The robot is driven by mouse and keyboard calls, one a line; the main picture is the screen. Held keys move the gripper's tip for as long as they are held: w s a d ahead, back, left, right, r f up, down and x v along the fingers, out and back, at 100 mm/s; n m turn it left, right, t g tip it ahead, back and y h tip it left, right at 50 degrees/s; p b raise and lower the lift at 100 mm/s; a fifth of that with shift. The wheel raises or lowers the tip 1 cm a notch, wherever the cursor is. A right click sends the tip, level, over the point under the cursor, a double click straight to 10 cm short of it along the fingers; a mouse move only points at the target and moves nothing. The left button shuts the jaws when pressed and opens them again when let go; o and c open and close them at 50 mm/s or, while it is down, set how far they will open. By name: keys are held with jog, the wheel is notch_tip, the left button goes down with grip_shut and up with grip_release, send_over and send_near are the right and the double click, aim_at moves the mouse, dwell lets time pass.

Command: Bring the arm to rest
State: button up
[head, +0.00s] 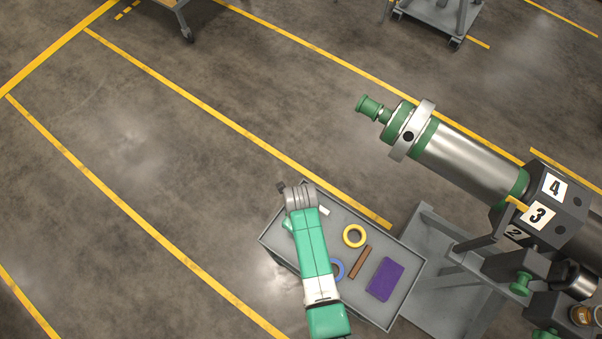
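My arm, green and white, reaches up from the bottom of the head view over a grey tray cart (405,308). My gripper (281,187) is at the far end of the arm, a small dark shape beside the grey wrist, near the cart's upper left corner. Its fingers are too small to tell whether they are open or shut, and I cannot make out anything held.
On the cart lie a yellow ring (345,235), a blue ring (341,268) partly hidden by my arm, a brown bar (360,262) and a purple block (385,279). A metal and green rotor (470,160) on a stand fills the right. The floor at left is clear.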

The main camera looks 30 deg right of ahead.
jog(key=shift+f, duration=0.35)
jog(key=shift+r+p, duration=0.4)
jog(key=shift+r, duration=0.15)
dwell(0.8)
jog(key=c, duration=0.7)
jog(key=shift+o, duration=0.2)
jog(key=shift+r+p, duration=3.5)
jog(key=shift+p, duration=0.05)
